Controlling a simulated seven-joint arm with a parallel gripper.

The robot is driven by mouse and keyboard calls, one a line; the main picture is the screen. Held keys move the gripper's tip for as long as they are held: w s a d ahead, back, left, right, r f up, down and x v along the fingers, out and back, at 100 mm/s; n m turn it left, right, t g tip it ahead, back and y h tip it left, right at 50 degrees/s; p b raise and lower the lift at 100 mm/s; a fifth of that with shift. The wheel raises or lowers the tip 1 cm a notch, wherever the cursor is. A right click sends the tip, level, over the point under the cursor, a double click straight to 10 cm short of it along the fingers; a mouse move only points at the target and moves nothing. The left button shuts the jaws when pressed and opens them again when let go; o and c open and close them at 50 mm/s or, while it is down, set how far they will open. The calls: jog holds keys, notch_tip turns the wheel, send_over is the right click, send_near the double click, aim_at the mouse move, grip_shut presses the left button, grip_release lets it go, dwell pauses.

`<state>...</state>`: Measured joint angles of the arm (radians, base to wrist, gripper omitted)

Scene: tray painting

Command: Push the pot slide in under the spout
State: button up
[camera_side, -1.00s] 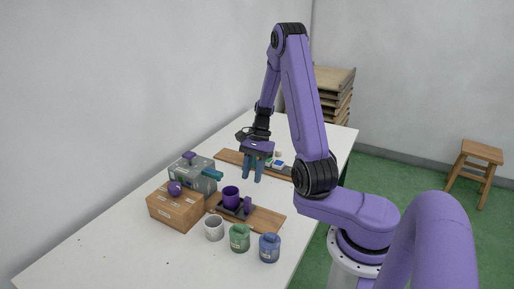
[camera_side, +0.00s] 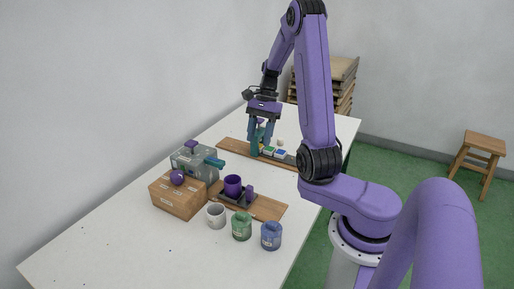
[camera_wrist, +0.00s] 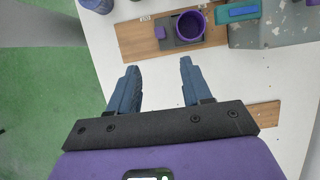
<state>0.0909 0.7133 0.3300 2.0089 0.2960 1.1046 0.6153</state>
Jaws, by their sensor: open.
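The purple pot (camera_side: 233,184) stands on a dark slide (camera_side: 236,201) with a purple upright handle (camera_side: 250,193), on a wooden board. The teal spout (camera_side: 214,162) sticks out of a speckled grey box (camera_side: 193,165). In the wrist view the pot (camera_wrist: 190,25) and handle (camera_wrist: 160,32) are at the top, with the spout (camera_wrist: 238,12) to their right; the pot is beside the spout, apart from it. My gripper (camera_side: 262,151) is open and empty, behind the slide near the back board. Its spread fingers also show in the wrist view (camera_wrist: 159,67), apart from the handle.
A wooden box (camera_side: 178,196) with a purple knob stands left of the slide. White (camera_side: 216,216), green (camera_side: 241,227) and blue (camera_side: 271,236) jars stand in front. A back board (camera_side: 233,148) bears small coloured blocks. The table between the boards is clear.

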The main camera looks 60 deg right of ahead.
jog(key=a+m+h, duration=0.1)
jog(key=a+m, duration=0.1)
jog(key=m, duration=0.2)
jog(key=m+h, duration=0.3)
jog(key=m, duration=1.1)
send_near(249, 187)
notch_tip(249, 187, down, 12)
jog(key=shift+f, duration=0.1)
jog(key=shift+w, duration=0.1)
grip_shut()
